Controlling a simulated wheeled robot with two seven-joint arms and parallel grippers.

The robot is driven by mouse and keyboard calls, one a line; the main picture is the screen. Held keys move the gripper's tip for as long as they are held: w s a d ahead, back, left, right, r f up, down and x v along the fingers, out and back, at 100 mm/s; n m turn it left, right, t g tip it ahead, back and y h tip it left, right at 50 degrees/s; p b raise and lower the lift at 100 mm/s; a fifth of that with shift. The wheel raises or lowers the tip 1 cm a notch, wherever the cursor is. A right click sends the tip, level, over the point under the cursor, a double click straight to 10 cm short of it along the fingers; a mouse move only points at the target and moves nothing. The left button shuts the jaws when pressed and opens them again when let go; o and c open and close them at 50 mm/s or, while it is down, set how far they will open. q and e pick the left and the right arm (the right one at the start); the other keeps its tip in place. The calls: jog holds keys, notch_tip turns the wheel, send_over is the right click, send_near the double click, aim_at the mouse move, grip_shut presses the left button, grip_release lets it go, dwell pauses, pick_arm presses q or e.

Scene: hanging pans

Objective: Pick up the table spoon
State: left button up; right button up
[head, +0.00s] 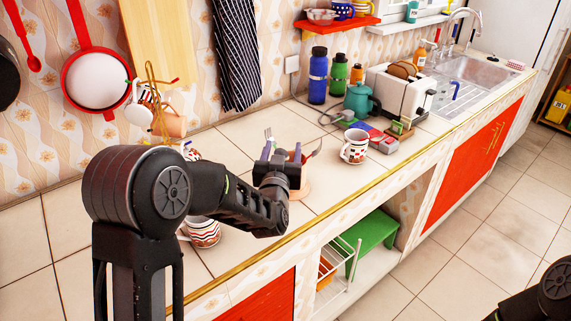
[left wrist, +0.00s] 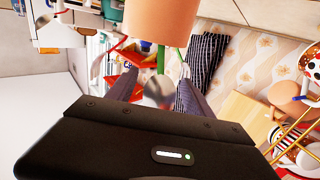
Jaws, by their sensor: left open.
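A terracotta-coloured utensil cup (head: 305,190) stands on the counter, mostly hidden behind my left gripper in the head view. It also shows at the top of the left wrist view (left wrist: 160,22). A fork (head: 268,134) and another utensil (head: 314,152) rise around the gripper. A blurred, silvery rounded shape, probably the spoon's bowl (left wrist: 157,92), lies between the fingers in the left wrist view. My left gripper (head: 282,154) is open, its fingers on either side of that shape; I cannot tell if they touch it. My right gripper is out of view.
Patterned mugs (head: 355,146) stand right of the cup, and another mug (head: 204,232) is near my left forearm. A mug rack (head: 152,100) stands by the wall. Bottles (head: 318,76), a teal kettle (head: 358,101) and a toaster (head: 398,88) are farther right. The counter edge is in front.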

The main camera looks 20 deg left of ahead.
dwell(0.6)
pick_arm(q)
grip_shut()
dwell(0.4)
